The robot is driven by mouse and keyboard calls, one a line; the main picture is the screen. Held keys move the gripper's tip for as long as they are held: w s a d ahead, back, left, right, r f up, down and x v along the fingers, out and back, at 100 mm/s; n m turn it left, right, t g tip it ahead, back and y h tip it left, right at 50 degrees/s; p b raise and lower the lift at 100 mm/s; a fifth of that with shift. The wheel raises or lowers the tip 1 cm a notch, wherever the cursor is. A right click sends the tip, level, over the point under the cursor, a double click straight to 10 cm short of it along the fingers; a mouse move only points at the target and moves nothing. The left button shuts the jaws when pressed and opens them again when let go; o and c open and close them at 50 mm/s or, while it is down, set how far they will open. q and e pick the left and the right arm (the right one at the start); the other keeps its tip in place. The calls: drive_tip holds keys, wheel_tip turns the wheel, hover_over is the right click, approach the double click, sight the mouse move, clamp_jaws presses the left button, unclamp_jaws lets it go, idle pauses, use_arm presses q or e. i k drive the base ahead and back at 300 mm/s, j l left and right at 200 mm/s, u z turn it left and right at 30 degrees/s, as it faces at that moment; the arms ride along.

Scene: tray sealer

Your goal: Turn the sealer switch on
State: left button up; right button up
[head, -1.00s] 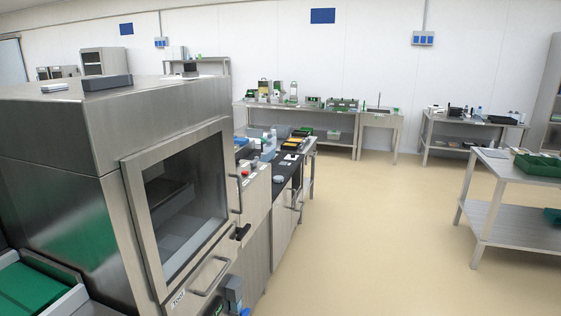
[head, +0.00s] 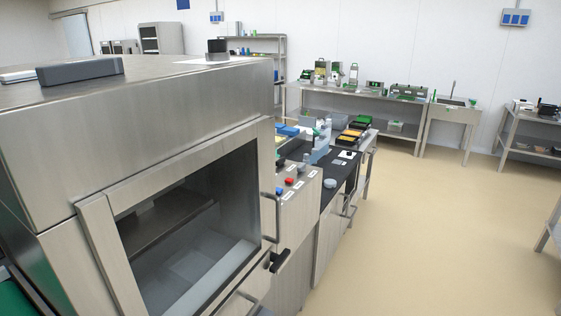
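The large steel sealer (head: 150,104) fills the left of the head view, with a glass window (head: 195,235) in its front door frame. A vertical bar handle (head: 277,217) is on the door's right side. A black knob or lever (head: 280,260) sticks out below it; I cannot tell whether it is the switch or how it is set. Beside the door, a pale control panel (head: 297,205) carries a red button (head: 290,182), small dark knobs and white labels. The labels are too small to read. Neither of my grippers is in view.
A dark counter (head: 338,178) with trays and bottles continues behind the panel. A steel bench (head: 350,103) with equipment and a sink stand (head: 452,107) line the back wall. The beige floor (head: 440,230) to the right is open. A table edge shows at far right.

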sight(279, 162)
drive_tip(key=i+l+u, duration=0.1)
drive_tip(key=i+l, duration=0.4)
drive_tip(key=l, duration=0.15)
drive_tip(key=i+l+u, duration=0.15)
drive_tip(key=l, duration=0.2)
drive_tip(key=i+l+u, duration=0.1)
drive_tip(key=i+l, duration=0.4)
drive_tip(key=l, duration=0.25)
drive_tip(key=i+l+u, duration=0.15)
drive_tip(key=l, duration=0.2)
drive_tip(key=i+l, duration=0.25)
drive_tip(key=l, duration=0.15)
drive_tip(key=i+l+u, duration=0.15)
drive_tip(key=l, duration=0.25)
